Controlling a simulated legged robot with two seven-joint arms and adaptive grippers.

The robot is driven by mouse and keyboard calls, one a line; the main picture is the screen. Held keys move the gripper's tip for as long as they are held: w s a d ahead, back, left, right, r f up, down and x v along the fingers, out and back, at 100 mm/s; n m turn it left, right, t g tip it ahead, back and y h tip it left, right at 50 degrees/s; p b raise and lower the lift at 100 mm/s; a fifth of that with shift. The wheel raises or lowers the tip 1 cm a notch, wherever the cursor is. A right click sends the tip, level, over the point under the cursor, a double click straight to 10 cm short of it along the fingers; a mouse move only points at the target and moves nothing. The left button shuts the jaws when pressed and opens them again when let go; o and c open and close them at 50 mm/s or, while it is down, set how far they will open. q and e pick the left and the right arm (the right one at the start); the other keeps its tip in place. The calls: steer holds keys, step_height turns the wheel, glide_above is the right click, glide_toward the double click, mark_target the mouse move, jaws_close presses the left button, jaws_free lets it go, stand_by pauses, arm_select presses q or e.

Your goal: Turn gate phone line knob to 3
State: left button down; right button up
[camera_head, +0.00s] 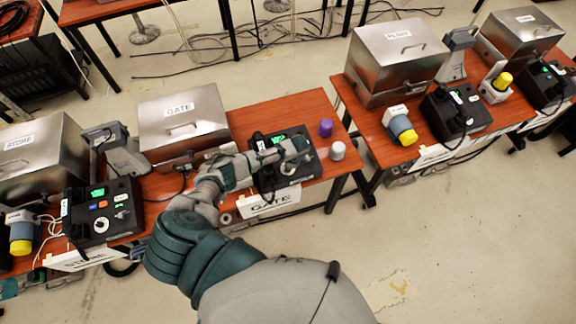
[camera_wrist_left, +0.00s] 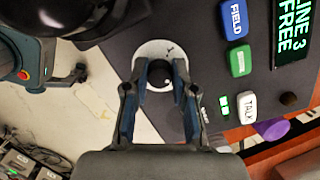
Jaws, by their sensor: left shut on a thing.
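The gate phone (camera_head: 270,181) is a black box on the wooden table behind the white GATE sign (camera_head: 268,203). My left gripper (camera_head: 292,152) is over its right part and hides the knob in the head view. In the left wrist view, my left gripper (camera_wrist_left: 158,92) is shut on the dark round knob (camera_wrist_left: 160,72), a finger on each side. The knob sits on a white dial (camera_wrist_left: 150,50), whose marks are mostly hidden. The phone's display (camera_wrist_left: 292,35) reads "LINE 3 FREE". Blue FIELD (camera_wrist_left: 233,20), green (camera_wrist_left: 238,60) and white TALK (camera_wrist_left: 247,106) buttons are beside it. My right gripper is not in view.
A metal GATE box (camera_head: 183,118) stands behind. A purple cylinder (camera_head: 326,128) and a white one (camera_head: 338,150) stand right of the phone. Another phone (camera_head: 102,212) is to the left. More phones and metal boxes stand on the right table (camera_head: 372,125).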

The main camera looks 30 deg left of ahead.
mark_target(293, 173)
arm_select(q)
steer(key=c, duration=1)
jaws_free()
steer(key=shift+o, duration=0.2)
steer(key=v, duration=1.1)
steer(key=shift+r, duration=0.4)
